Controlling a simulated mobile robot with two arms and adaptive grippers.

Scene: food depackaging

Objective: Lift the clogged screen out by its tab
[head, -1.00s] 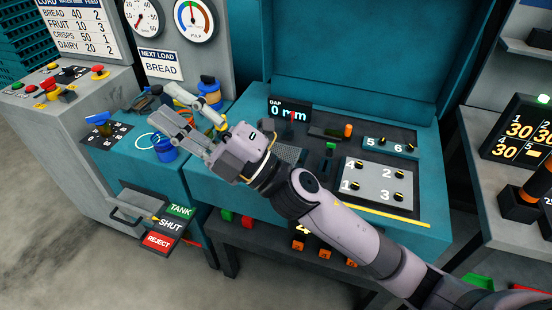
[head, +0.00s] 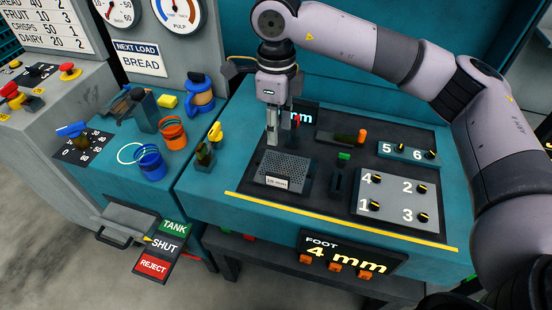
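The screen (head: 296,167) is a grey perforated plate with a small white label on its front, set in the dark panel on the teal machine top. My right gripper (head: 278,138) points down just behind the screen's back left part. Its fingers are apart with a narrow gap between them, and I see nothing held there. I cannot make out the tab clearly; the fingers cover part of that back edge. Whether the fingertips touch the screen cannot be told. My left gripper is not in view.
A GAP display (head: 303,113) is partly hidden behind the gripper. A green-topped lever (head: 343,156) and a numbered plate (head: 390,194) lie right of the screen. Blue cup (head: 150,160), orange cup (head: 173,134) and a yellow-handled tool (head: 216,132) stand to the left.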

